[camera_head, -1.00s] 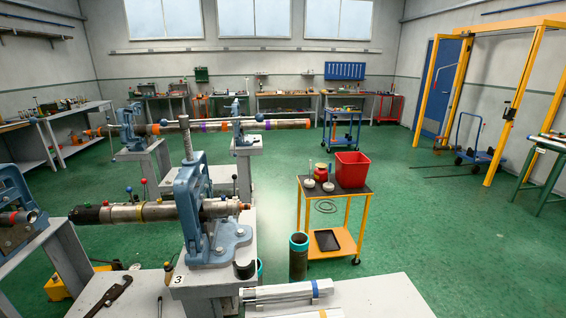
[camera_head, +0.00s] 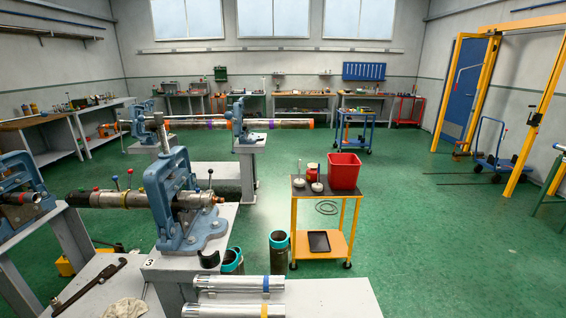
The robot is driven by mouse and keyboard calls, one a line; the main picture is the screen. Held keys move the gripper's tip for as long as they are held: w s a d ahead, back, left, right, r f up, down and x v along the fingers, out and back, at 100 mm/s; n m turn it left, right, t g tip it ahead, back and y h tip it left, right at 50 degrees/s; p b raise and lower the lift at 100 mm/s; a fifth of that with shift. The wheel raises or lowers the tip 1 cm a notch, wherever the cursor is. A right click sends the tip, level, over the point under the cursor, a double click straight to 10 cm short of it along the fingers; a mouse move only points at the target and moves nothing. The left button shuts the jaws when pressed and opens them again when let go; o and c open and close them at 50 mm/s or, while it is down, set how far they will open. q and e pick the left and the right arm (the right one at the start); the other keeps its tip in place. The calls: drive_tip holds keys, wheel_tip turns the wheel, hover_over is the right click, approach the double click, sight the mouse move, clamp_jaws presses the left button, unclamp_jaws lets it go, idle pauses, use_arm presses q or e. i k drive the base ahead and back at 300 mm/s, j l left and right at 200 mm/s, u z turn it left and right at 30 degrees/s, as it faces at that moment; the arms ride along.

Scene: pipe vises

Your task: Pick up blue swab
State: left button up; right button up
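No gripper of mine is in view. I cannot make out a blue swab for certain. A small blue ball on a thin rod (camera_head: 115,171) stands behind the long pipe (camera_head: 110,199), beside a similar red-tipped rod (camera_head: 130,173). The pipe is held in the nearest blue vise (camera_head: 172,200). A dark-tipped rod (camera_head: 210,173) rises right of that vise. I cannot tell whether any of these is a swab. Two pale, round, thin-handled items (camera_head: 317,186) (camera_head: 299,192) stand on the yellow cart.
The yellow cart (camera_head: 319,241) carries a red bin (camera_head: 345,170). Two teal-rimmed dark tubes (camera_head: 279,256) (camera_head: 232,260) stand left of it. Silver cylinders (camera_head: 238,285) lie on the front bench (camera_head: 335,295). Green floor is open right of the cart. A yellow frame (camera_head: 536,120) stands at right.

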sight(317, 186)
drive_tip(key=l, duration=0.4)
drive_tip(key=k+l+u, duration=0.15)
drive_tip(key=l, duration=0.2)
drive_tip(key=k+l, duration=0.1)
drive_tip(key=l, duration=0.3)
drive_tip(key=k+l+u, duration=0.1)
drive_tip(key=l, duration=0.25)
drive_tip(key=k+l, duration=0.1)
drive_tip(key=l, duration=0.3)
drive_tip(key=k+l+u, duration=0.15)
drive_tip(key=l, duration=0.2)
drive_tip(key=l+u, duration=0.2)
drive_tip(key=l, duration=1)
drive_tip(key=i+l, duration=0.2)
drive_tip(key=l, duration=0.15)
drive_tip(key=i+l+u, duration=0.15)
drive_tip(key=i+l, duration=0.2)
drive_tip(key=l, duration=0.3)
drive_tip(key=i+l+u, duration=0.2)
drive_tip(key=i+l, duration=0.25)
drive_tip(key=l, duration=0.05)
